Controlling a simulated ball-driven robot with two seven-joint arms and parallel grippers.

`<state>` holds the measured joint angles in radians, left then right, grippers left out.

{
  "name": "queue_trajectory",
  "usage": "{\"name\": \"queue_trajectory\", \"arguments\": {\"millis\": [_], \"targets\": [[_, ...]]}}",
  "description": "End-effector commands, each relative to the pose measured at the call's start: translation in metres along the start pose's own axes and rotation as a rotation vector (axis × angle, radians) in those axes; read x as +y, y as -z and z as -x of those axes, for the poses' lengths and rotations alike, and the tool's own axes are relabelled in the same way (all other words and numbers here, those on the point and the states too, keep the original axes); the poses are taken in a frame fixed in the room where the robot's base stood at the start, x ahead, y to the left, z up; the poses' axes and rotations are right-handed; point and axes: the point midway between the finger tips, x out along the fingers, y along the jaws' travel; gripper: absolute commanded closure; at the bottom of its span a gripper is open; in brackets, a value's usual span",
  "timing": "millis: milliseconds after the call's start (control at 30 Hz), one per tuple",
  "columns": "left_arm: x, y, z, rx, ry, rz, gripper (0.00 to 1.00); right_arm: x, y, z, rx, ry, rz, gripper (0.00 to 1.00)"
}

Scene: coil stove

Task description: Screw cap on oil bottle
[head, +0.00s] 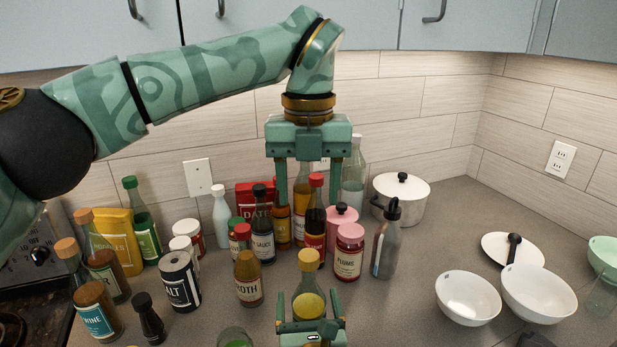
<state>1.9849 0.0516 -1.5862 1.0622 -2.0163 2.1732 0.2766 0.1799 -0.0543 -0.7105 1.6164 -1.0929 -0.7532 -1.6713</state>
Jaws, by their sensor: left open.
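A clear bottle (308,285) with yellow liquid stands upright at the bottom centre, and its label cannot be read. An orange-brown cap (309,259) sits at its top; I cannot tell whether it is screwed down. My left gripper (308,205) hangs fingers-down above and behind it, open, with its fingers apart in front of the bottles at the back. Another teal gripper, seemingly my right (310,322), shows at the bottom edge with a finger on each side of the clear bottle. Whether it touches the bottle is hidden.
Behind stand a red-capped dark bottle (315,225), a plum jar (349,252), a grey dispenser bottle (386,240) and a pot (402,197). A broth bottle (247,280) and salt can (179,282) stand left. White bowls (468,299) are right. Some counter right of centre is clear.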

Motion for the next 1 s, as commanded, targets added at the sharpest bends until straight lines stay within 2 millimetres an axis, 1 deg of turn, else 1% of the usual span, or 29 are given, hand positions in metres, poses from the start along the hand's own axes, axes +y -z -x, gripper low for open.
{"name": "queue_trajectory", "arguments": {"millis": [167, 300, 500, 600, 700, 800, 1000], "targets": [[0.0, 0.002, 0.016, -0.006, 0.0, 0.0, 0.44, 0.0, -0.003, 0.029, 0.002, -0.001, 0.001, 0.17], [0.0, 0.003, 0.027, -0.01, 0.0, 0.0, 0.44, -0.001, -0.002, 0.064, 0.003, -0.001, 0.001, 0.17], [0.0, 0.004, 0.036, -0.013, 0.0, 0.0, 0.44, 0.0, -0.001, 0.112, 0.003, -0.002, 0.0, 0.17], [0.0, 0.005, 0.037, -0.014, 0.0, 0.0, 0.44, 0.0, -0.001, 0.131, 0.003, -0.001, 0.0, 0.17], [0.0, 0.005, 0.038, -0.014, 0.0, 0.0, 0.44, 0.0, 0.0, 0.144, 0.002, -0.001, 0.0, 0.17], [0.0, 0.005, 0.039, -0.014, 0.0, 0.0, 0.44, 0.0, 0.0, 0.153, 0.001, 0.0, 0.001, 0.17], [0.0, 0.005, 0.039, -0.014, 0.0, 0.0, 0.44, 0.0, 0.0, 0.158, 0.0, 0.0, -0.001, 0.17]]}}
